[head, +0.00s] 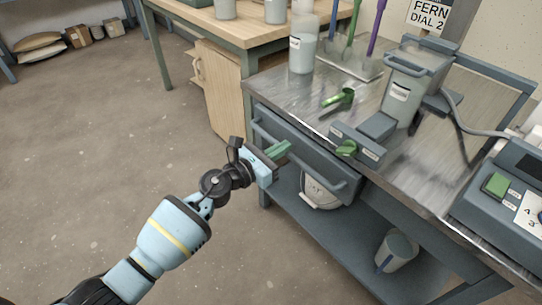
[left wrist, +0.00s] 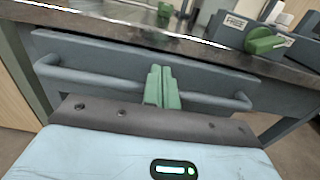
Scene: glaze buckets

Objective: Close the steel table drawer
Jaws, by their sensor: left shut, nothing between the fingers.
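The steel table (head: 300,92) has a grey drawer (head: 312,152) under its top, with a long bar handle (head: 268,139) across the front. In the left wrist view the drawer front (left wrist: 100,52) spans the picture just below the table edge, and its handle (left wrist: 95,79) runs behind my fingers. My left gripper (head: 286,148) is shut and empty, its green fingers pointing at the drawer front near the handle. The fingertips (left wrist: 162,72) overlap the handle in the left wrist view; I cannot tell whether they touch. How far the drawer stands out is unclear. My right gripper is not in view.
A machine with a green knob (head: 347,148) and a grey container (head: 402,85) stands on the steel table. Buckets sit on the lower shelf (head: 350,232). A wooden cabinet (head: 218,90) adjoins at left.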

